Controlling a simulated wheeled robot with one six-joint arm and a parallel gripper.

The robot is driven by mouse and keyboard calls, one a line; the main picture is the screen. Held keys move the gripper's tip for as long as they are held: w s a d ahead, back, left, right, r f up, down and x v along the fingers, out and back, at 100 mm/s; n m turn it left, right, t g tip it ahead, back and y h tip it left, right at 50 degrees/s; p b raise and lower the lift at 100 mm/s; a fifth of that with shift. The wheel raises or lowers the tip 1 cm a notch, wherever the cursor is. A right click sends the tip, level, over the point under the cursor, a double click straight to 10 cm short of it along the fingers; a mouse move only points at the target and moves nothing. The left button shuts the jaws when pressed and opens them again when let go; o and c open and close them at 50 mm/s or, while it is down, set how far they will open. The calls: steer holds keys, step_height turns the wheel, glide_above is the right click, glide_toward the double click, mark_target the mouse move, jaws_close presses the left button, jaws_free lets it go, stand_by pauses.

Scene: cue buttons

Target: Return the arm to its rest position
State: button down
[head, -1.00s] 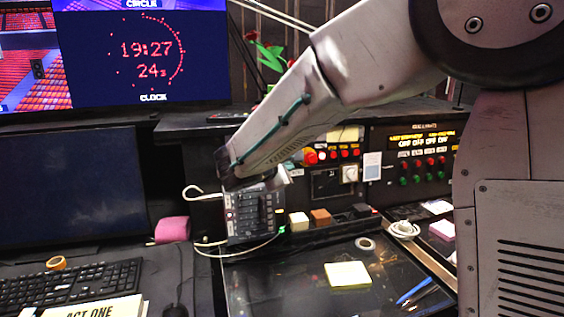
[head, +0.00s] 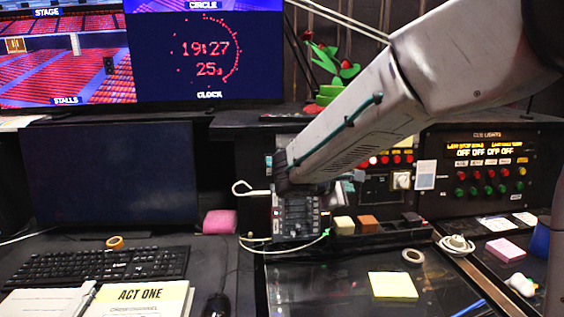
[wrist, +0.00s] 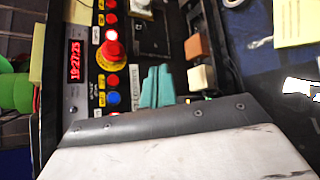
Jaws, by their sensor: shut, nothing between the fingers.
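My arm reaches in from the upper right in the head view, its forearm slanting down left to a dark wrist joint above a small fader box. My gripper shows in the wrist view as teal fingers (wrist: 157,87), closed together and empty. They appear in front of the button panel (wrist: 78,95), beside a red mushroom button on a yellow base (wrist: 111,53); I cannot tell the gap, but no contact shows.
The fader box (head: 297,214) stands just below the wrist. The cue lights panel (head: 487,165) is to the right, a dark monitor (head: 112,175) and keyboard (head: 100,263) to the left.

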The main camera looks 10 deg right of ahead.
steer(key=s+d+m+g+y, duration=0.1)
steer(key=s+m, duration=0.4)
steer(key=s, duration=0.6)
steer(key=s+d+m+g+y, duration=0.1)
steer(key=s+m+g+y, duration=0.2)
steer(key=s, duration=0.9)
steer(key=s+d+f+m+g+y, duration=0.1)
steer(key=s+m+g+y, duration=0.1)
steer(key=s+m+y, duration=0.4)
steer(key=s, duration=0.5)
steer(key=shift+s+m, duration=0.25)
steer(key=shift+m, duration=0.05)
